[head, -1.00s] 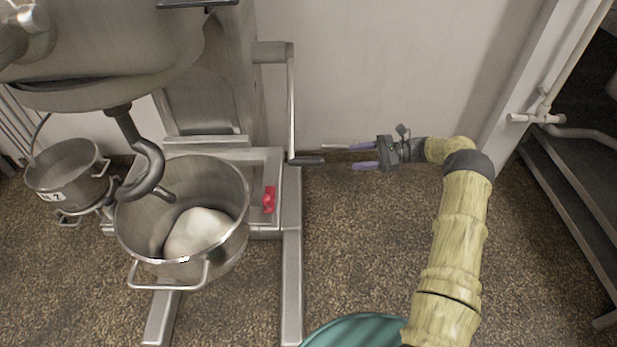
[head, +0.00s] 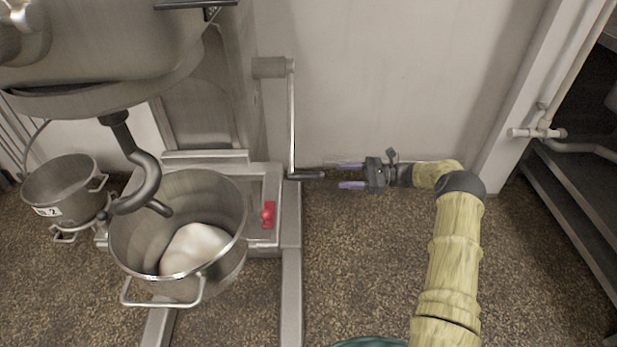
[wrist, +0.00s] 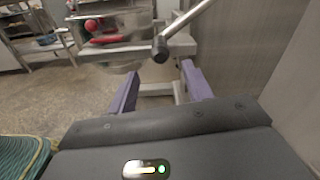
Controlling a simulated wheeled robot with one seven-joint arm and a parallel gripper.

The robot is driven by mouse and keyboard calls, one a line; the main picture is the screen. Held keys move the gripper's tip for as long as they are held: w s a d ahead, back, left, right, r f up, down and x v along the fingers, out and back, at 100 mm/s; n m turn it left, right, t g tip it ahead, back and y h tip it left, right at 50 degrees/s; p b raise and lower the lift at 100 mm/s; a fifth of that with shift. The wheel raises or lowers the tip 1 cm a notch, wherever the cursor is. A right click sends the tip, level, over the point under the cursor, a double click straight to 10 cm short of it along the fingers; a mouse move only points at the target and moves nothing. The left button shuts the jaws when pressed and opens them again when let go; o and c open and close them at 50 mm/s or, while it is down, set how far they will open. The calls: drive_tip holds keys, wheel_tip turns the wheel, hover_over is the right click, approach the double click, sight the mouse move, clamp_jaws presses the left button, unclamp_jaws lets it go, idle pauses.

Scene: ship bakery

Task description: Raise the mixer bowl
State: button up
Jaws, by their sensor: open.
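The steel mixer bowl (head: 225,215) sits low on the mixer's frame with pale dough (head: 194,248) in it. The dough hook (head: 147,180) hangs from the mixer head, its tip at the bowl's mouth. A crank arm (head: 291,120) hangs down on the mixer's right side, ending in a dark handle (head: 307,175) that points right. My gripper (head: 342,175) is open and empty, a short way right of the handle. In the wrist view the handle end (wrist: 160,50) shows ahead, between and beyond the purple fingers (wrist: 160,88).
A second steel bowl (head: 62,190) stands on the floor at the left. The wall (head: 390,80) is close behind my gripper. A pipe (head: 550,115) and dark shelves (head: 575,190) are at the right. Floor in front of my gripper is clear.

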sight(295, 176)
drive_tip(key=a+b, duration=0.2)
drive_tip(key=a, duration=0.9)
drive_tip(key=shift+w+a, duration=0.1)
drive_tip(key=shift+a, duration=0.3)
clamp_jaws()
